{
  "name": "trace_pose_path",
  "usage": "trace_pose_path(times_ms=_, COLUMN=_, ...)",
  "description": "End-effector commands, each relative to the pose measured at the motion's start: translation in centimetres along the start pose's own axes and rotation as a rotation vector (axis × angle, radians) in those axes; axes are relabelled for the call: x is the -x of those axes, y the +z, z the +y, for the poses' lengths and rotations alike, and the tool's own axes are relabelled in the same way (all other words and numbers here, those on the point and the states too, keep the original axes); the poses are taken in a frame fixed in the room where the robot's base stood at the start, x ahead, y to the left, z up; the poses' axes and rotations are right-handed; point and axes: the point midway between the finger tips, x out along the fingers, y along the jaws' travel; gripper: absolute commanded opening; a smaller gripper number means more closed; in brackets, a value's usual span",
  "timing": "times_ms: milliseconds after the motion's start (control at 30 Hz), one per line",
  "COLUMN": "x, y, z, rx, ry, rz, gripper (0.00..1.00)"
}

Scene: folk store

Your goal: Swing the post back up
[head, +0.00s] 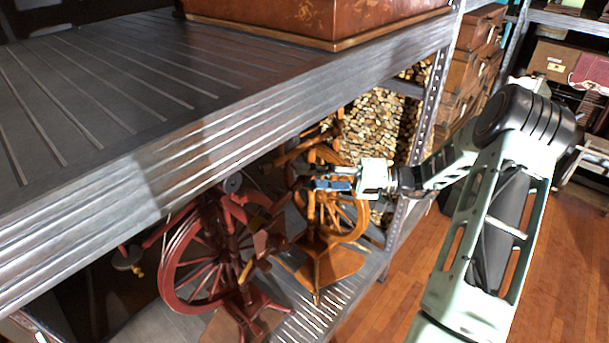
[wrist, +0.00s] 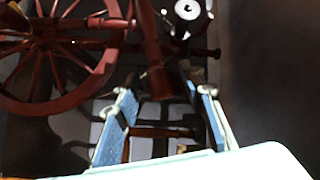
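A dark red spinning wheel (head: 205,262) stands on the lower shelf. A dark red post (wrist: 151,45) runs down toward the space between my fingertips, beside a dark round piece with a pale centre (wrist: 186,10). I cannot tell which post is meant. My gripper (head: 312,180) points left, right of the red wheel and in front of an orange one. Its blue fingers (wrist: 160,95) are apart, with no grip visible.
The orange spinning wheel (head: 318,262) stands behind my gripper. The upper shelf (head: 110,85) overhangs both wheels and carries a brown chest (head: 320,18). A perforated metal upright (head: 428,110) stands close to my arm. The wooden floor (head: 560,270) at right is clear.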

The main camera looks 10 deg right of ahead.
Motion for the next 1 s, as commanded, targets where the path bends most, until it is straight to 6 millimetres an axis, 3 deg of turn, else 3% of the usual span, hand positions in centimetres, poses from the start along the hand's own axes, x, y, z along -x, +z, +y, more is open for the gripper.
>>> trace_pose_path(times_ms=133, x=-1.02, y=-0.01, z=-0.03, rx=0.0, ry=0.0, rz=0.0, gripper=0.36)
trace_pose_path(times_ms=433, x=-1.17, y=-0.01, z=0.02, rx=0.0, ry=0.001, rz=0.0, gripper=0.35)
trace_pose_path(times_ms=767, x=-1.14, y=0.0, z=0.02, rx=0.0, ry=0.001, rz=0.0, gripper=0.0)
trace_pose_path(times_ms=1000, x=-1.13, y=0.0, z=0.02, rx=0.0, ry=0.001, rz=0.0, gripper=0.0)
